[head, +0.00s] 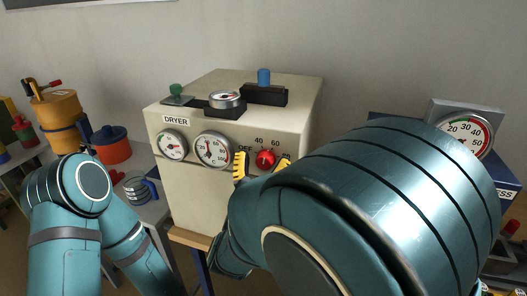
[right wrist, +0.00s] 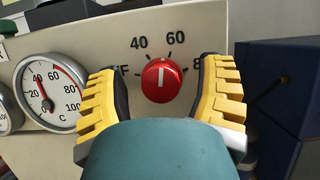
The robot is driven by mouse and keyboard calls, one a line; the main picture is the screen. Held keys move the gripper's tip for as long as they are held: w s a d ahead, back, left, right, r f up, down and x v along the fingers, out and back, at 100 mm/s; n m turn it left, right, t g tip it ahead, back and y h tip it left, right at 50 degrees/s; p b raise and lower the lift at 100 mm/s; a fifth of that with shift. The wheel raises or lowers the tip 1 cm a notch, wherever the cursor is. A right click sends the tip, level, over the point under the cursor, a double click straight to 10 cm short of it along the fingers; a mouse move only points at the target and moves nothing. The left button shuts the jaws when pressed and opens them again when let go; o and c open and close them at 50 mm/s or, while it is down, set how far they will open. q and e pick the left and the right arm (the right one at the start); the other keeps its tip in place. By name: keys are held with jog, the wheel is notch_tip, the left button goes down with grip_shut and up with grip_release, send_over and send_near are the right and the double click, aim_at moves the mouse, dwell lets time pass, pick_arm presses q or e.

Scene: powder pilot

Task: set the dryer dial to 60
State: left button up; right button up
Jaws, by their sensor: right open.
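The cream dryer (head: 187,198) stands in the middle of the head view. Its red dial (head: 265,159) sits at the right of the front panel, beside two round gauges. In the right wrist view the dial (right wrist: 161,80) has a white line standing about upright, between the printed 40 and 60. OFF lies left of it, partly hidden, and 80 lies right, partly hidden by a finger. My right gripper (head: 262,167) is open, its yellow fingers on either side of the dial with gaps; it also shows in the right wrist view (right wrist: 159,85). My left gripper is not visible.
The temperature gauge (right wrist: 47,93) is left of the dial. On the dryer top are a green knob (head: 176,90), a small dial (head: 225,99) and a blue knob (head: 264,77). A blue machine with a gauge (head: 466,131) stands right. An orange pot (head: 112,148) stands left.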

grip_shut()
jog(key=shift+m, duration=0.3)
jog(key=m+g+h+b, duration=0.1)
jog(key=m+h, duration=0.1)
jog(key=m, duration=0.2)
jog(key=shift+h, duration=0.3)
jog(key=shift+r, duration=0.1)
grip_release()
jog(key=shift+d, duration=0.1)
jog(key=shift+s, duration=0.1)
